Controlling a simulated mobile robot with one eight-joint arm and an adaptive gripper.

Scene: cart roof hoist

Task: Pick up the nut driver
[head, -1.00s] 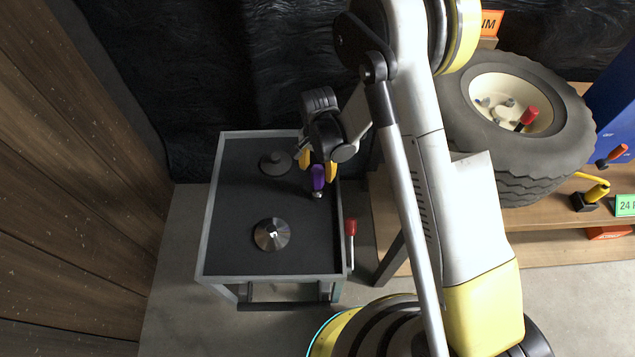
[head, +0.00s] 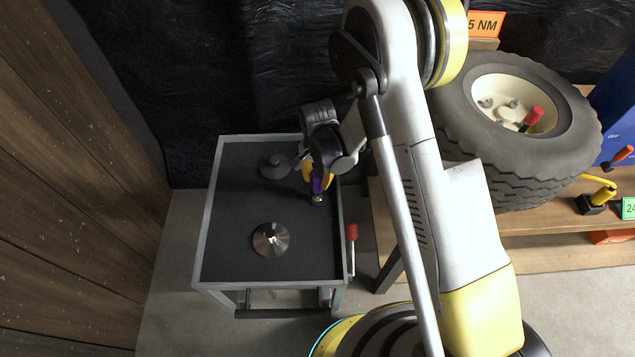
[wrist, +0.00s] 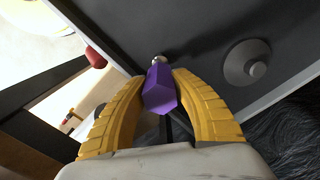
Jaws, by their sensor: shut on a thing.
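The nut driver, with a purple faceted handle and a short silver end, stands near the right side of the cart top in the head view (head: 317,186). It also shows in the wrist view (wrist: 159,92). My gripper (head: 317,178) is shut on its purple handle, one yellow finger on each side, as the wrist view shows (wrist: 160,95). The silver end points away from my palm toward the dark cart top. I cannot tell whether it touches the surface.
The grey cart (head: 215,215) also bears a silver cone-shaped piece (head: 270,239) and a dark one (head: 274,166). A red-handled tool (head: 351,233) is at its right side. A bench with a large tyre (head: 520,180) stands at right, a wooden wall at left.

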